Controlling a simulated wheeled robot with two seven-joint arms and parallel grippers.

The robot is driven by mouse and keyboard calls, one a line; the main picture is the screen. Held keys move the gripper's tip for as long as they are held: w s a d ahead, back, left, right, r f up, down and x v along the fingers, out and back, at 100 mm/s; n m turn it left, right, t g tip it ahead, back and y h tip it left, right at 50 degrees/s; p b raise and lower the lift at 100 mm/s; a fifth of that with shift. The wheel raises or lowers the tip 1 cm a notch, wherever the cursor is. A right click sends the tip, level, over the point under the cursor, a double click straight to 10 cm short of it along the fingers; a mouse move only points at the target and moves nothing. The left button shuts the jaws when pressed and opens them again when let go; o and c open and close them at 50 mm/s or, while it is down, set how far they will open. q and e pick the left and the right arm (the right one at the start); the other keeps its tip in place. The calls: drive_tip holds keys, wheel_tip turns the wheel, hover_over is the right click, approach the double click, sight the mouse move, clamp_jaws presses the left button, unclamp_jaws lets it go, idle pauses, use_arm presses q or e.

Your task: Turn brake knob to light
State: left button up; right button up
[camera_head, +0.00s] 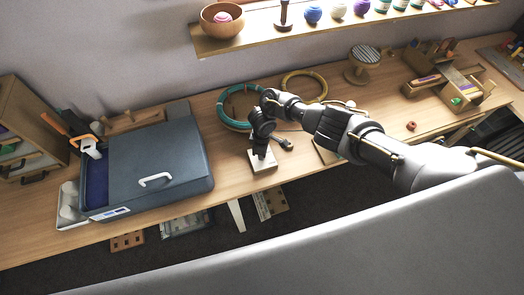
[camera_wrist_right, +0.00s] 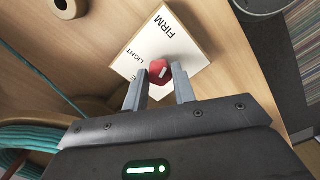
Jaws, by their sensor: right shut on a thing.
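The brake knob (camera_wrist_right: 160,72) is red with a short white mark on its face. It sits on a small block with a white top (camera_wrist_right: 192,52), printed "FIRM" and "LIGHT"; a third label is mostly hidden behind a finger. The white mark appears to slant to the upper right; I cannot tell which label it points at. My right gripper (camera_wrist_right: 159,78) is shut on the knob, one finger on each side. In the head view my right gripper (camera_head: 262,150) reaches down onto the block (camera_head: 263,165) near the table's front edge, hiding the knob. My left gripper is out of view.
A teal cable coil (camera_head: 222,112) and a yellow coil (camera_head: 318,79) lie behind the block. A dark cable plug (camera_head: 285,143) lies to its right. A large blue-grey case (camera_head: 165,155) stands to the left. Wooden trays (camera_head: 445,88) stand at the right.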

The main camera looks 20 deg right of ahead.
drive_tip(key=o, duration=1)
drive_tip(key=shift+r, duration=0.1)
wheel_tip(320, 180, up, 11)
drive_tip(key=shift+f, duration=0.2)
